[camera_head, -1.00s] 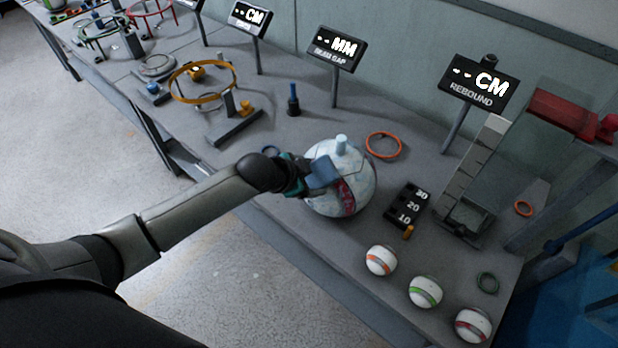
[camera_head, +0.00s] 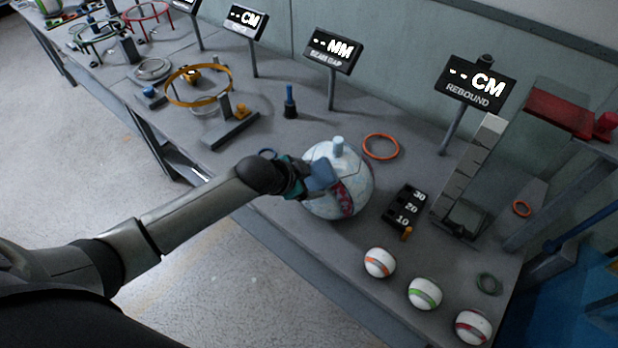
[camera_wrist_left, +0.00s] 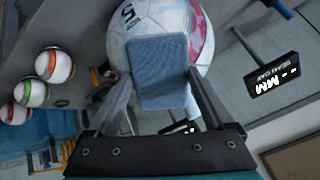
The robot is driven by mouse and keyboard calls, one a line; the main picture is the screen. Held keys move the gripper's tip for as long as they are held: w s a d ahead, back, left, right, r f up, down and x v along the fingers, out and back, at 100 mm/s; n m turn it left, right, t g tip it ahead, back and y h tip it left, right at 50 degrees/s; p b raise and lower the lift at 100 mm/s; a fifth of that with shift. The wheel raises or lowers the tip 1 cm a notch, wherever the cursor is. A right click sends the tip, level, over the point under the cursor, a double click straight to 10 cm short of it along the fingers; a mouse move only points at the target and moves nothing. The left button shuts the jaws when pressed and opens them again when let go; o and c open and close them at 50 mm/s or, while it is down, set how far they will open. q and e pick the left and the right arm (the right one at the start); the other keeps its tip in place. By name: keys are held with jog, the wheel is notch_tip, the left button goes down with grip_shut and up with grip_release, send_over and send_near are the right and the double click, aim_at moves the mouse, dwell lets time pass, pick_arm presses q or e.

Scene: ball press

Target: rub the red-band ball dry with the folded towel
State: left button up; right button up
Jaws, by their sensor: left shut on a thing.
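The large white ball with the red band (camera_head: 354,168) sits on the bench. It has pale blue-grey marks, and a light blue peg-like piece (camera_head: 338,145) stands at its top. My left gripper (camera_head: 303,179) is shut on the folded blue towel (camera_head: 321,175), which lies against the ball's near left side, beside the red band. In the left wrist view the towel (camera_wrist_left: 158,72) is between the two fingers and covers part of the ball (camera_wrist_left: 150,14). I cannot tell how firmly they touch. My right gripper is not in view.
Three small banded balls (camera_head: 424,293) lie at the bench's near right. An orange ring (camera_head: 380,146) and a black block numbered 10, 20, 30 (camera_head: 405,209) are close to the large ball. Display signs (camera_head: 334,50) and the rebound stand (camera_head: 468,180) are behind.

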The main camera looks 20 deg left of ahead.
pick_arm(q)
jog(key=shift+w+f, duration=0.1)
jog(key=shift+d, duration=0.2)
jog(key=shift+s+d+p, duration=0.25)
jog(key=shift+d+p, duration=0.2)
jog(key=shift+d, duration=0.1)
jog(key=shift+w+a, duration=0.25)
jog(key=shift+a, duration=0.5)
jog(key=shift+w+a, duration=0.25)
jog(key=shift+a, duration=0.45)
jog(key=shift+s+d+p, duration=0.25)
jog(key=shift+d+p, duration=0.05)
jog(key=shift+d, duration=0.45)
jog(key=shift+s+d+p, duration=0.25)
jog(key=shift+d+p, duration=0.05)
jog(key=shift+d, duration=0.4)
jog(key=shift+w+a, duration=0.25)
jog(key=shift+a, duration=0.5)
jog(key=shift+w+a, duration=0.25)
jog(key=shift+a, duration=0.45)
